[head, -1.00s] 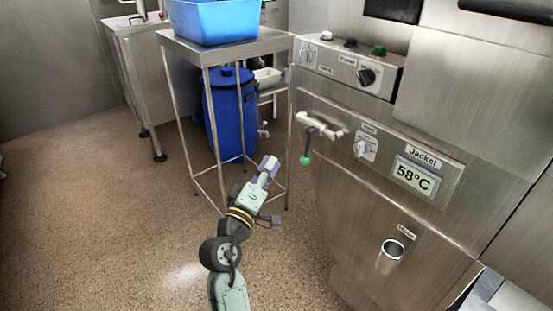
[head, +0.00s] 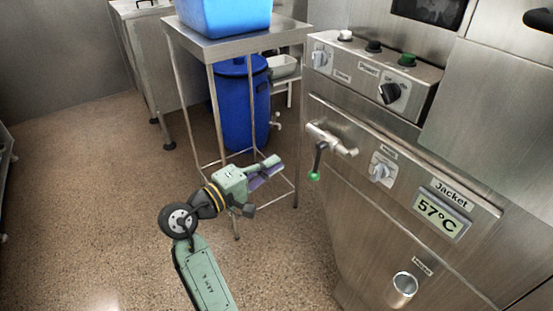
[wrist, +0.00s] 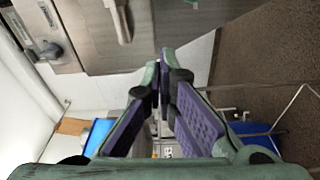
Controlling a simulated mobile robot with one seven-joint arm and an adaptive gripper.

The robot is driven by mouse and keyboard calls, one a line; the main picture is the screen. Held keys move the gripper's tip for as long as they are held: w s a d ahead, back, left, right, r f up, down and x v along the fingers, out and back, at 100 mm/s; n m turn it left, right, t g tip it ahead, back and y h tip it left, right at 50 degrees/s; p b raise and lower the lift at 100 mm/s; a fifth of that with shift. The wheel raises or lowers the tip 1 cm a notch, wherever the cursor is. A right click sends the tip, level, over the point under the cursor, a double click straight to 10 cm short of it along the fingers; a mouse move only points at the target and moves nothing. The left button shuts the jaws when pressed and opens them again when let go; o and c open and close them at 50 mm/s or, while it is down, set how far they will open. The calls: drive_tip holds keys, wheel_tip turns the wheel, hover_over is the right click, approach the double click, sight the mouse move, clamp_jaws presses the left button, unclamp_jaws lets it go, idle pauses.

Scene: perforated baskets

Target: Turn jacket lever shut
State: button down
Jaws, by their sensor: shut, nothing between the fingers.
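A lever with a green ball end (head: 317,165) hangs down from a metal valve pipe (head: 332,140) on the steel machine's front. To its right is a small grey turn handle (head: 380,172) under an unreadable label. The Jacket display (head: 442,214) reads 57°C. I cannot tell which of the two handles belongs to the jacket. My gripper (head: 272,168) is shut and empty, left of the green-ended lever and apart from it, pointing right. In the wrist view its purple-padded fingers (wrist: 163,75) meet at the tips.
A steel table (head: 235,47) with a blue tub (head: 225,15) stands behind my gripper. A blue barrel (head: 242,105) is beneath it. The machine's upper panel has a black knob (head: 390,92). A metal cup-like fitting (head: 402,289) sits low. The floor at left is clear.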

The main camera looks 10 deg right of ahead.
sight(317, 162)
drive_tip(key=d+p, duration=0.2)
drive_tip(key=d, duration=0.5)
drive_tip(key=shift+s+d+p, duration=0.2)
drive_tip(key=shift+p, duration=0.1)
drive_tip(key=shift+s+f, duration=0.1)
drive_tip(key=shift+s+d+f+n+p, duration=0.25)
drive_tip(key=shift+s+n+p, duration=0.4)
drive_tip(key=shift+p, duration=0.3)
